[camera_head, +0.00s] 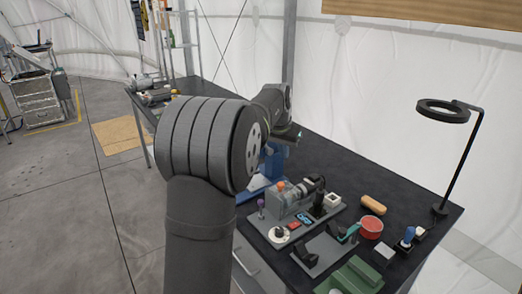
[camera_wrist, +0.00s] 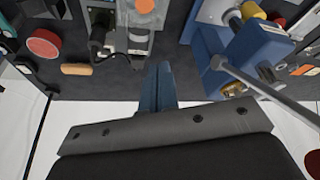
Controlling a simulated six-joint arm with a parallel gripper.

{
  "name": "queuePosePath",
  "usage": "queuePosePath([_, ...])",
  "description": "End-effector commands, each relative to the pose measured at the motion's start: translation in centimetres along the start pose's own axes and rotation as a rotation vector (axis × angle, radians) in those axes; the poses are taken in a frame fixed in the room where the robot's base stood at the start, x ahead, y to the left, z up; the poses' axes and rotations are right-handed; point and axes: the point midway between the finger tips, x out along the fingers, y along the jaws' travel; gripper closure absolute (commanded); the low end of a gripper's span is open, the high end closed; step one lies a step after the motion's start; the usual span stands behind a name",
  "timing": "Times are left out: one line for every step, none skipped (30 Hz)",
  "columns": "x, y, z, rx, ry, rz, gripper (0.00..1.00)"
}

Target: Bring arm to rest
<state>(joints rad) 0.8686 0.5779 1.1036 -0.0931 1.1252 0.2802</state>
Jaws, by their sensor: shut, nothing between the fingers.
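My gripper (camera_wrist: 158,72) shows in the wrist view as two blue-grey fingers pressed together, with nothing between them. It is above the dark workbench (camera_head: 345,140), clear of the objects in that view. In the head view my arm reaches over the bench, and its bulky joint hides most of the gripper. A blue vise (camera_wrist: 250,52) stands to the right of the fingers in the wrist view. A grey machine with an orange knob (camera_wrist: 146,6) is just to their left.
A red tin (camera_head: 371,227), an orange-tan block (camera_head: 373,205) and a green tray (camera_head: 352,276) lie near the bench's right end. A black ring lamp (camera_head: 443,111) rises there. The bench's rear strip is clear. A drawer cabinet (camera_head: 40,102) stands far left.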

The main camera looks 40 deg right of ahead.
Motion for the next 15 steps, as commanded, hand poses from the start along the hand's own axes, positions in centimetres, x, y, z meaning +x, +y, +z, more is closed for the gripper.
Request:
queuePosePath([-0.1,0.0,0.0,0.000,0.000,0.000,1.00])
queuePosePath([-0.1,0.0,0.0,0.000,0.000,0.000,1.00])
queuePosePath([-0.1,0.0,0.0,0.000,-0.001,0.000,1.00])
queuePosePath([-0.1,0.0,0.0,0.000,-0.001,0.000,1.00])
queuePosePath([-0.1,0.0,0.0,0.000,-0.001,0.000,1.00])
queuePosePath([-0.1,0.0,0.0,0.000,-0.001,0.000,1.00])
queuePosePath([-0.1,0.0,0.0,0.000,-0.001,0.000,1.00])
queuePosePath([-0.1,0.0,0.0,0.000,-0.001,0.000,1.00])
queuePosePath([-0.1,0.0,0.0,0.000,-0.001,0.000,1.00])
queuePosePath([0.0,0.0,0.0,0.000,-0.001,0.000,1.00])
queuePosePath([0.1,0.0,0.0,0.000,-0.001,0.000,1.00])
queuePosePath([0.2,0.0,0.0,0.000,-0.001,0.001,1.00])
queuePosePath([0.5,0.0,0.0,0.000,-0.002,0.001,1.00])
queuePosePath([0.7,0.0,0.1,0.000,-0.003,0.001,1.00])
queuePosePath([1.2,0.0,0.1,0.000,-0.004,0.001,1.00])
